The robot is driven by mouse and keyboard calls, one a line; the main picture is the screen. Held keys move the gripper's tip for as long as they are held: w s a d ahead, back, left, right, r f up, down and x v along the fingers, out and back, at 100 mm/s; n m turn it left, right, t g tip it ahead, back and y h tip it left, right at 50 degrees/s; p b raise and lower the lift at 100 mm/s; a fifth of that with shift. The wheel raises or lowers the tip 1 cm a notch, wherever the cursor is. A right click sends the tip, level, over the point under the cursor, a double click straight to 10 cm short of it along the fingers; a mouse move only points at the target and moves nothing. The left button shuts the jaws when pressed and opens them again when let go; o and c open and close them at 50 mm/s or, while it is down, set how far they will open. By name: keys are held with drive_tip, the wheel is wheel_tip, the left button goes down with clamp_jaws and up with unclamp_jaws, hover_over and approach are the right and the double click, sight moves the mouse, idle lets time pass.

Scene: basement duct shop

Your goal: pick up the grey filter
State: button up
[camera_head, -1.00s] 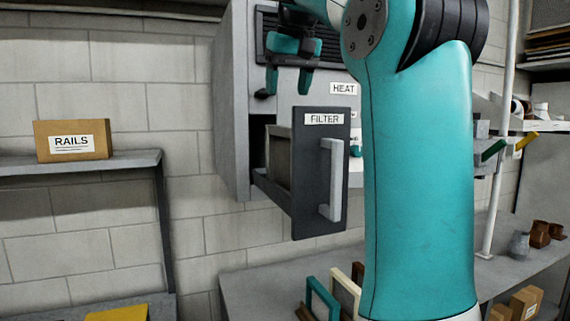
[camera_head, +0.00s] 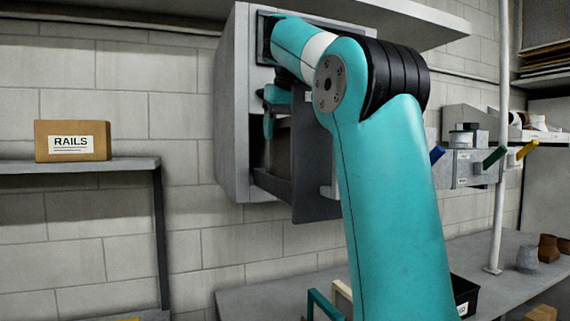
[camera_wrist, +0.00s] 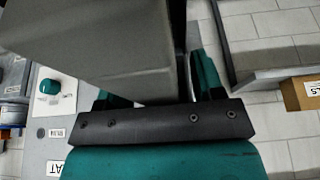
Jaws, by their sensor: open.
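The drawer (camera_head: 316,178) of the wall cabinet stands pulled out, its front partly behind my arm. The grey filter (camera_head: 281,150) stands in it, mostly shaded and partly covered. My gripper (camera_head: 270,118) is at the top of the drawer opening, with a teal finger reaching down by the filter. In the wrist view a large grey block, which looks like the filter (camera_wrist: 85,40), fills the upper left and reaches between the open teal fingers (camera_wrist: 160,92). One finger is partly hidden behind it. I cannot tell whether either finger touches it.
The grey cabinet (camera_head: 232,120) surrounds the drawer closely. A RAILS box (camera_head: 72,141) sits on a shelf (camera_head: 80,166) at left. A bench (camera_head: 270,295) below holds frames (camera_head: 325,303) and a black bin (camera_head: 464,293). Coloured handles (camera_head: 495,157) stick out at right.

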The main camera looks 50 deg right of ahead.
drive_tip(key=shift+f+b, duration=0.2)
drive_tip(key=shift+b, duration=0.1)
idle(0.4)
clamp_jaws()
idle(0.3)
